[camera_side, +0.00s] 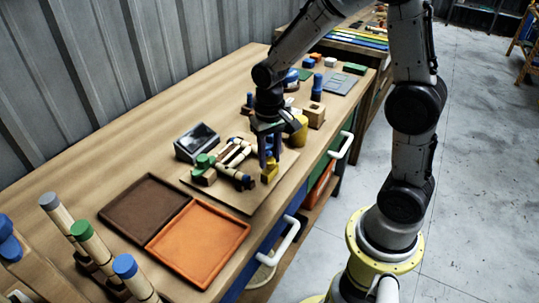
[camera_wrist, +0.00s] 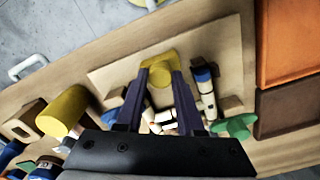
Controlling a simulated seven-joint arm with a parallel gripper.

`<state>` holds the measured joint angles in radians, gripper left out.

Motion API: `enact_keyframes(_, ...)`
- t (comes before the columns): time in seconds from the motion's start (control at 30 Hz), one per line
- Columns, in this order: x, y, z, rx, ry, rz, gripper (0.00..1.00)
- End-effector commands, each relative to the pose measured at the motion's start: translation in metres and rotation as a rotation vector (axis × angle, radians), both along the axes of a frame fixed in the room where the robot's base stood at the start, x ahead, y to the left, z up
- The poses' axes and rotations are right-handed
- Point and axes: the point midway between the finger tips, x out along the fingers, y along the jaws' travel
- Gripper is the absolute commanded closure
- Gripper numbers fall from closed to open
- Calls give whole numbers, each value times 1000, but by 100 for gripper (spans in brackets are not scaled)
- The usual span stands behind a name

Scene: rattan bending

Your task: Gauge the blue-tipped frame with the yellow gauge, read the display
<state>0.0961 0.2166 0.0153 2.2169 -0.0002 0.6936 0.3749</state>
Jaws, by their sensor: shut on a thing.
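My gripper (camera_side: 269,160) points down over the wooden board and is shut on the yellow gauge (camera_side: 270,172). In the wrist view my fingers (camera_wrist: 161,66) grip the gauge (camera_wrist: 160,58), which is at or just above the board. A pale rattan frame with dark bands (camera_side: 236,160) lies on the board left of the gauge. Its blue-tipped end (camera_wrist: 202,74) shows in the wrist view, close beside one finger; whether it touches the gauge I cannot tell. A grey box with a dark display (camera_side: 198,140) stands behind the board; no reading is legible.
A brown tray (camera_side: 145,182) and an orange tray (camera_side: 232,222) lie left of the board (camera_side: 246,208). Several coloured-tip posts stand at lower left. A yellow cylinder (camera_side: 299,128) and a wooden block (camera_side: 314,115) stand close behind my gripper. A green part (camera_wrist: 235,126) is near my fingers.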

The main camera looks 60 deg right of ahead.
Motion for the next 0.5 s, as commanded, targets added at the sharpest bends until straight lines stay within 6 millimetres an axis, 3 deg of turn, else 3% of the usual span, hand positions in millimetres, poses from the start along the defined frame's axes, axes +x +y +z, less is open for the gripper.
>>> enact_keyframes(0.33,2,0,1,0,-4,0,100)
enact_keyframes(0.5,23,0,1,0,-5,0,100)
